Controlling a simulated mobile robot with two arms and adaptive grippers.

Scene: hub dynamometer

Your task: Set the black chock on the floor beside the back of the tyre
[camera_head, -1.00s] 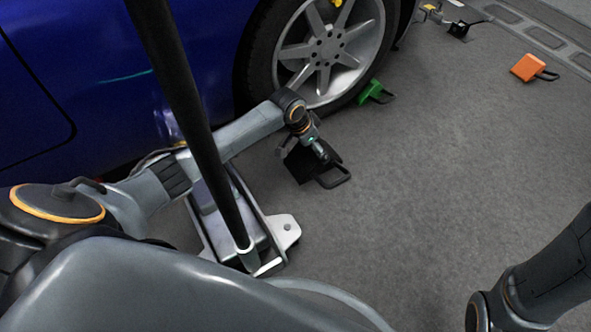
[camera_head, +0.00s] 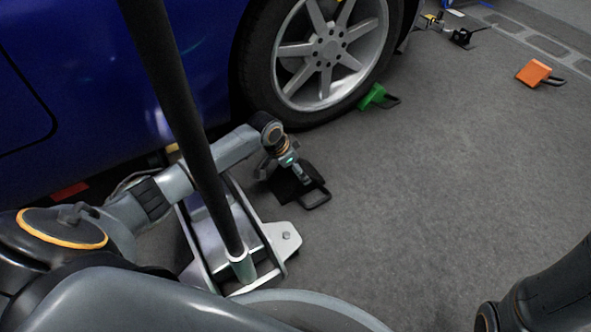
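The black chock (camera_head: 287,187), with a black loop handle (camera_head: 316,198), is in my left gripper (camera_head: 291,170), low down and in front of the tyre's lower left part. The fingers are partly hidden, and I cannot tell whether the chock touches the floor. The tyre (camera_head: 258,92) with its silver spoked wheel is on the blue car at the top. My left forearm hides part of the floor beside the tyre's left end. My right arm is at the lower right, and its gripper is out of view.
A green chock (camera_head: 373,96) sits against the tyre's right side. A floor jack (camera_head: 285,238) with a long black handle (camera_head: 178,100) stands beneath my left arm. An orange chock (camera_head: 533,72) lies at the right. Grey floor (camera_head: 450,170) between is clear.

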